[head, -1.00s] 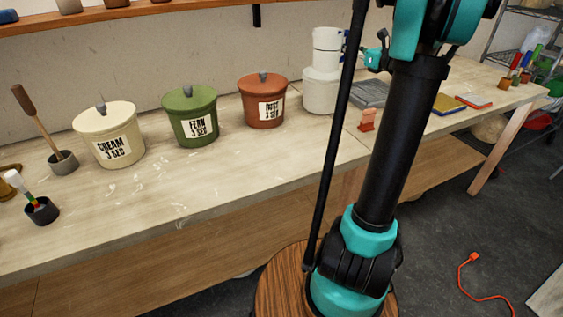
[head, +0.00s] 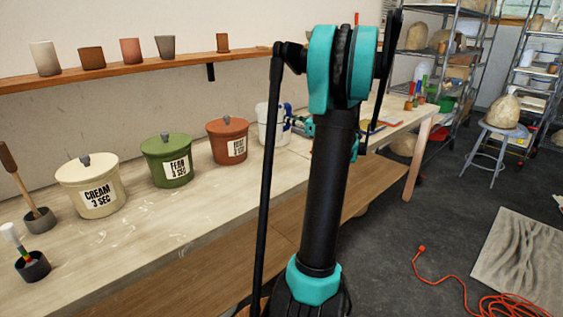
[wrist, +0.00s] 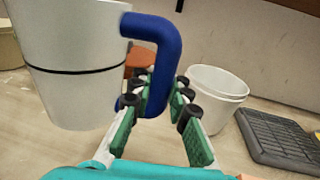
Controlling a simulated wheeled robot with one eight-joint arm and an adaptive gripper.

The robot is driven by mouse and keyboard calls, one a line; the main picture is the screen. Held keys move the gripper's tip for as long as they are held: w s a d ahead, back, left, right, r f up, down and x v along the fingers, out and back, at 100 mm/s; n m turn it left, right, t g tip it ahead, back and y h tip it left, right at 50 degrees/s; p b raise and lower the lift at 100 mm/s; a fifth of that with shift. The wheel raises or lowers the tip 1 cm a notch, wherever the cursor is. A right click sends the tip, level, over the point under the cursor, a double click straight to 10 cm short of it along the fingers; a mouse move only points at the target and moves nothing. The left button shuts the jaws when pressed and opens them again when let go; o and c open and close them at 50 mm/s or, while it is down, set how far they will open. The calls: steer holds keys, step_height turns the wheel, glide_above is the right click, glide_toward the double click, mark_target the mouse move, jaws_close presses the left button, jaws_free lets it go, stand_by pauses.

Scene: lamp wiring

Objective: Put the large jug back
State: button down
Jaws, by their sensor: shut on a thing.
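The large white jug (wrist: 75,65) has a dark line around it and a blue handle (wrist: 165,45). My gripper (wrist: 158,97) is shut on the lower part of this handle. In the head view the jug (head: 268,124) shows just right of the red-brown pot, partly hidden by my arm, and my gripper (head: 300,125) is at its right. The jug looks roughly upright. I cannot tell whether its base touches the bench. A white open container (wrist: 216,92) stands on the bench right of the handle in the wrist view.
The bench (head: 140,235) holds a cream pot (head: 88,188), a green pot (head: 166,161) and the red-brown pot (head: 228,140). A dark ribbed tray (wrist: 280,138) lies right of the container. A shelf (head: 120,68) with cups runs above. An orange cable (head: 500,305) lies on the floor.

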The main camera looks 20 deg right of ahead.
step_height(320, 180, down, 15)
steer(key=shift+f, duration=0.1)
stand_by(0.4)
steer(key=c, duration=1.4)
jaws_free()
steer(key=shift+c, duration=0.2)
steer(key=shift+s+d, duration=0.15)
steer(key=shift+s, duration=0.05)
steer(key=v, duration=1.1)
steer(key=shift+s+d, duration=0.15)
steer(key=shift+s, duration=0.1)
